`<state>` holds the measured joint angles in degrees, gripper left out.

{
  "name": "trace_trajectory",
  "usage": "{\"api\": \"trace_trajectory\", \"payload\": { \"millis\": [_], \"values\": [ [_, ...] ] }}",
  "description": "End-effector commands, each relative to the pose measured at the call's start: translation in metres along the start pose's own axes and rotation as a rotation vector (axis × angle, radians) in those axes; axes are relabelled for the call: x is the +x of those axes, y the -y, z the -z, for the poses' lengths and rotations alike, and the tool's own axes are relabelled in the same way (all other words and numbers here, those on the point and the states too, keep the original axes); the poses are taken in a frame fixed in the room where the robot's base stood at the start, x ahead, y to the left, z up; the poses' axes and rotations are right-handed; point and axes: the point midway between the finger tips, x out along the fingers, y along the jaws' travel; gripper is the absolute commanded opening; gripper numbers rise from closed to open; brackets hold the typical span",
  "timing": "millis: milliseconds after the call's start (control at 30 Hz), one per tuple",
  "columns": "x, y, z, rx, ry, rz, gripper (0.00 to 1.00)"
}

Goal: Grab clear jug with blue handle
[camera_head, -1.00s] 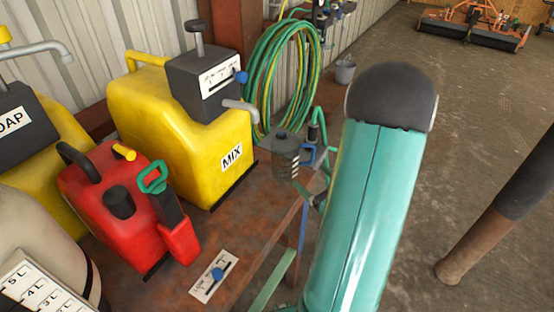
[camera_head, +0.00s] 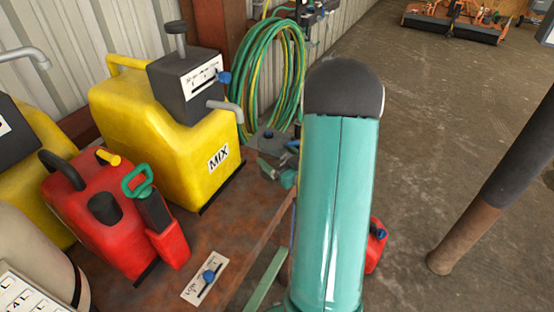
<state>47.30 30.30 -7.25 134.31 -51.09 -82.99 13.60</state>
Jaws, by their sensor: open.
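The clear jug (camera_head: 267,137) stands at the far end of the rusty bench, beside the yellow MIX container. Its dark grey top shows, and a bit of its blue handle (camera_head: 293,144) shows at its right. Most of its body is hidden behind my gripper. My gripper (camera_head: 278,171) has teal parts in front of the jug and is open. My large teal arm link covers its right side. I cannot tell whether the fingers touch the jug.
The yellow MIX container (camera_head: 157,128) and a red can (camera_head: 107,210) with a green handle crowd the bench's left side. A green hose coil (camera_head: 270,75) hangs on the wall. A red container (camera_head: 376,243) shows right of my arm. A post (camera_head: 490,200) stands at right.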

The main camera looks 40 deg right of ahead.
Motion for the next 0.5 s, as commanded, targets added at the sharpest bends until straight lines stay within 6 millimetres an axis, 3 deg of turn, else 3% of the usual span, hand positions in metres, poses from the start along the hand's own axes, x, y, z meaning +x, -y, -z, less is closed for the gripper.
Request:
{"api": "trace_trajectory", "payload": {
  "millis": [133,367,500],
  "values": [
    [0.019,0.001,0.0,0.0,0.0,0.001,0.84],
    [0.02,0.0,0.0,0.0,0.0,0.0,0.82],
    [0.02,0.0,0.0,0.0,0.0,0.0,0.54]
  ]
}}
